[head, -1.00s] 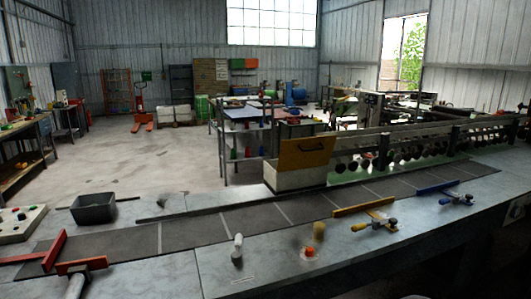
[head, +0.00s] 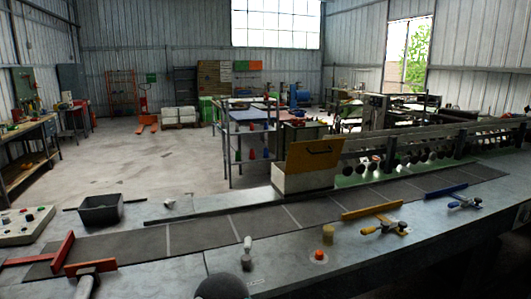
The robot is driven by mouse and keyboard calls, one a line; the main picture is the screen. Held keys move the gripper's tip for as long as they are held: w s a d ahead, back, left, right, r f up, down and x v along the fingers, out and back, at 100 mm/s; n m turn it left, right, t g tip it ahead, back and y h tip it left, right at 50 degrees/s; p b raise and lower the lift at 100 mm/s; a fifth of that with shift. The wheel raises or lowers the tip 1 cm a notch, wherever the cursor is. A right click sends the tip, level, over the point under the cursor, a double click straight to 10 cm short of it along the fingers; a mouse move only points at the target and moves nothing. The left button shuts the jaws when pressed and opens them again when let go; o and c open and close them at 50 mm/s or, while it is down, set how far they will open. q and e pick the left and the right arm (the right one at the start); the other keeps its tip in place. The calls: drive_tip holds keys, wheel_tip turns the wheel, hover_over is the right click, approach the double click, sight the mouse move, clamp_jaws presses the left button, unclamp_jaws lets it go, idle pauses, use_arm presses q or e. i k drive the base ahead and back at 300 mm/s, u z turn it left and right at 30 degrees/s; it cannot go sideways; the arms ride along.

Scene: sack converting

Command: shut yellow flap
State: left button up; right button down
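The yellow flap (head: 312,156) is an orange-yellow panel with a small dark handle. It stands raised and slightly tilted above a pale box (head: 303,183) at the far side of the conveyor, right of the middle of the head view. I cannot tell how its lower edge meets the box. Neither gripper is recognisable in view. A dark rounded shape at the bottom edge looks like part of my own arm, well short of the flap. Nothing touches the flap.
A dark conveyor strip (head: 262,222) runs along the grey bench. Near it are a yellow bar (head: 372,211), a blue bar (head: 446,191), a red bar (head: 62,252), a red button (head: 328,255) and a knob-topped lever (head: 247,254). A black bin (head: 100,211) stands at left.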

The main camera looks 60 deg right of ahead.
sight(311, 155)
drive_tip(key=u, duration=0.05)
drive_tip(key=k, duration=1.7)
drive_tip(key=u, duration=1.6)
drive_tip(key=i, duration=0.05)
drive_tip(key=z, duration=3.05)
drive_tip(key=i, duration=1)
drive_tip(key=u, duration=0.05)
